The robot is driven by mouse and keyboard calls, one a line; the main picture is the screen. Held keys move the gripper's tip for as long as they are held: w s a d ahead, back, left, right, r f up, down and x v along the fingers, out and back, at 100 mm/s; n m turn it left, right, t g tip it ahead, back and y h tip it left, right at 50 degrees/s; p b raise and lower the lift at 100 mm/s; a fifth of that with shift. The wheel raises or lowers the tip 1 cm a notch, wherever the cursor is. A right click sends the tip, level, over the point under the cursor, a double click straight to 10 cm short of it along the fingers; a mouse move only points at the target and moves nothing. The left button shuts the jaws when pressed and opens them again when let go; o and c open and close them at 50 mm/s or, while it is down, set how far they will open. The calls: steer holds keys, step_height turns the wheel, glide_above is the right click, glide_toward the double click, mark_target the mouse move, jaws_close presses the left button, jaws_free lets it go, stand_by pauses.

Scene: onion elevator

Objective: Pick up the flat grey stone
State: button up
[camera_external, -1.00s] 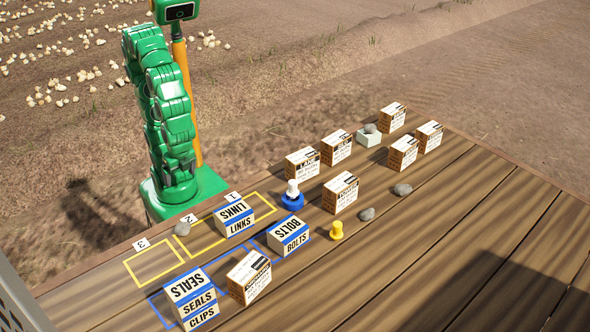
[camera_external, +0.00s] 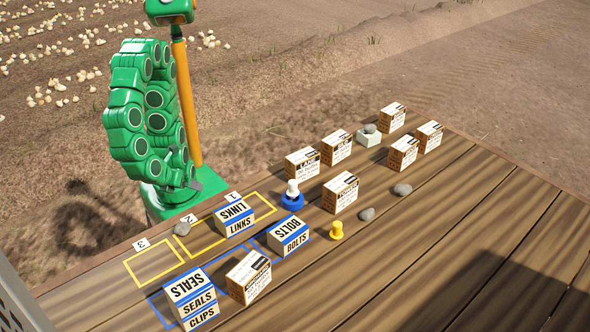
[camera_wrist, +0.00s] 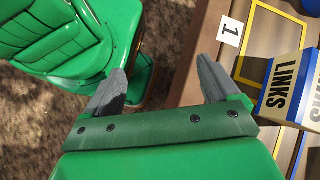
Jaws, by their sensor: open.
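Several grey stones lie on the wooden table. One stone (camera_external: 182,228) is at the table's left edge by the number 2 tag. A second stone (camera_external: 367,214) and a wider, flatter-looking stone (camera_external: 402,189) lie on bare planks right of the middle. Another stone (camera_external: 370,128) rests on a small pale block (camera_external: 368,139) at the far side. I cannot tell for certain which is the flat one. My gripper (camera_external: 194,186) is folded back near my base, beyond the table's left edge. In the wrist view my gripper (camera_wrist: 162,76) is open and empty, with no stone in sight.
Boxes labelled LINKS (camera_external: 233,218), BOLTS (camera_external: 289,236) and SEALS (camera_external: 192,298) stand near painted outlines. Several brown-and-white cartons (camera_external: 341,192), a blue-and-white piece (camera_external: 292,196) and a yellow piece (camera_external: 337,230) stand among the stones. The right foreground planks are clear.

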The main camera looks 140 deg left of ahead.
mark_target(177, 224)
steer(key=w+d+m+t+y, duration=0.1)
steer(key=d+m, duration=0.1)
steer(key=w+d+m+t, duration=0.1)
steer(key=w+m+t, duration=0.1)
steer(key=w+d+m+t+y, duration=0.1)
steer(key=d+m+t, duration=0.1)
steer(key=m, duration=0.1)
steer(key=shift+w+d+r+y, duration=0.25)
steer(key=shift+w+d+y, duration=0.05)
steer(key=shift+w, duration=0.1)
steer(key=w+d+m+t, duration=0.1)
steer(key=d+m+t, duration=0.1)
steer(key=d, duration=0.1)
steer(key=d+m+t, duration=0.1)
steer(key=d+m, duration=0.1)
steer(key=d, duration=0.1)
steer(key=w+d+m+t, duration=0.1)
steer(key=d+m+t, duration=0.1)
steer(key=d, duration=0.1)
steer(key=shift+w+d+r+m+t, duration=0.15)
steer(key=shift+w+r+m+t, duration=0.15)
steer(key=shift+m, duration=0.1)
steer(key=shift+x, duration=1.2)
steer(key=a+f, duration=0.1)
steer(key=w+a+f, duration=0.1)
steer(key=f, duration=0.1)
steer(key=shift+w+a, duration=0.1)
steer(key=shift+w, duration=0.1)
steer(key=shift+x, duration=0.85)
steer(key=shift+w, duration=0.1)
